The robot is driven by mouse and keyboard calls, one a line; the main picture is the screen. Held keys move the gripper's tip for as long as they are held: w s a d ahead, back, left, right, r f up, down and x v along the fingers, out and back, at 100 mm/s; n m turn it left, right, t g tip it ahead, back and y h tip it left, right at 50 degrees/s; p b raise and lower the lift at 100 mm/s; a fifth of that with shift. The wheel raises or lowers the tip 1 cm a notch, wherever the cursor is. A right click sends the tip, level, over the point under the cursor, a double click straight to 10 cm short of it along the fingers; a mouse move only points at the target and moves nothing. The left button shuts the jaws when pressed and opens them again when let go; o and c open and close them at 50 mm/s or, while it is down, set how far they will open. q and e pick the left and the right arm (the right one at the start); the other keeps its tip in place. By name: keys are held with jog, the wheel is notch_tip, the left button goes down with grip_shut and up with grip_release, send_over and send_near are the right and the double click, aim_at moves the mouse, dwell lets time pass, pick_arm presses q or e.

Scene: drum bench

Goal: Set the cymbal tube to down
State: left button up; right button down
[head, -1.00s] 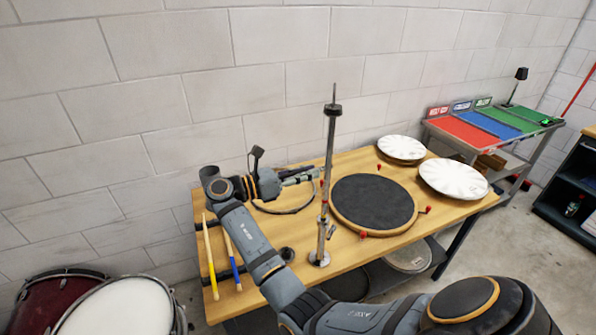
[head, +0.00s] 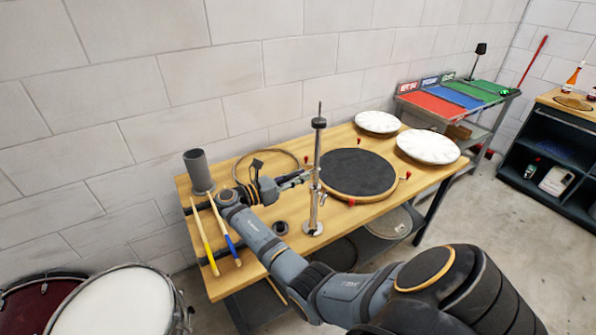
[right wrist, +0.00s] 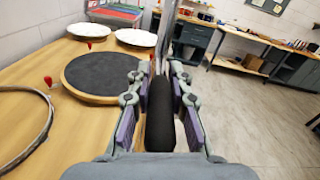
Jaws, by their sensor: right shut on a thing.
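The cymbal stand stands upright on the wooden bench, with a round metal base (head: 312,229). Its metal cymbal tube (head: 317,150) carries a dark cap (head: 318,123) and a thin rod on top. My right gripper (head: 309,177) is shut on the tube above the stand's side clamp (head: 322,198). In the right wrist view the tube (right wrist: 167,32) rises beyond the gripper (right wrist: 161,70), with a dark rounded shape between the fingers hiding part of the grip. My left gripper is not in view.
A black drum pad (head: 357,172) with red knobs lies right of the stand. White discs (head: 427,146) lie beyond it. Drumsticks (head: 203,236), a grey cylinder (head: 198,172) and a hoop (head: 268,154) are on the left. Drums (head: 125,305) stand on the floor.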

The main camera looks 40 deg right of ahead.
jog(key=c, duration=1.6)
grip_release()
jog(key=shift+s+f, duration=0.1)
jog(key=shift+f, duration=0.3)
jog(key=o, duration=0.4)
jog(key=shift+d, duration=0.1)
jog(key=shift+r, duration=0.15)
jog(key=v, duration=1.2)
